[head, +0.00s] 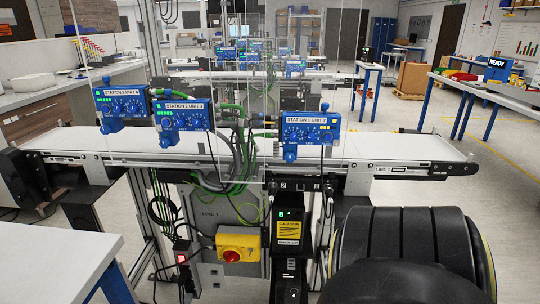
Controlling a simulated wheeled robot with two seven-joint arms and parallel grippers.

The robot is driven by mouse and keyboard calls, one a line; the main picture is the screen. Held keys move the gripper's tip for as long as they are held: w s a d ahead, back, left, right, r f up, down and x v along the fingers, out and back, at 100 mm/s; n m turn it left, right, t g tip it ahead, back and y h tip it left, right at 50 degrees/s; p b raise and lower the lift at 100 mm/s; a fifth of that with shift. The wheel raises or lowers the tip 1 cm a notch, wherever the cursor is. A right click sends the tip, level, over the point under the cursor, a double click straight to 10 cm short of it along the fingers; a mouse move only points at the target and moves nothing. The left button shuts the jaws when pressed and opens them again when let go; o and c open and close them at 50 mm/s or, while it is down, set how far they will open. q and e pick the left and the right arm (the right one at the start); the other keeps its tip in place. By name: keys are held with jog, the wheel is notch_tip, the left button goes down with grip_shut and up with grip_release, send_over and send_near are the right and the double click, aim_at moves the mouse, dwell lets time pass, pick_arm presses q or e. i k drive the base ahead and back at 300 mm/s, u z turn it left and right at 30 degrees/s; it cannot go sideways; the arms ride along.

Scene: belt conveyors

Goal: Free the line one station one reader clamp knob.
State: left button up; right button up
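Three blue reader units with dials and small lights hang along the near conveyor: a left one (122,104), a middle one (184,117) and a right one (310,130). Each bears a white station and unit label, too small to read surely. I cannot tell whether these knobs are tight or loose. The near conveyor (400,148) has a LINE 1 label at its right end. Neither of my grippers is in view.
Clear panels (235,60) stand behind and around the units. Green and grey cables (235,150) hang between them. Below are a yellow box with a red switch (239,246) and a black CAUTION box (289,235). A white table corner (50,262) is at lower left.

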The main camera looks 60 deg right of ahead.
aim_at(289, 158)
jog(key=z, duration=0.85)
jog(key=i, duration=0.85)
jog(key=z, duration=1)
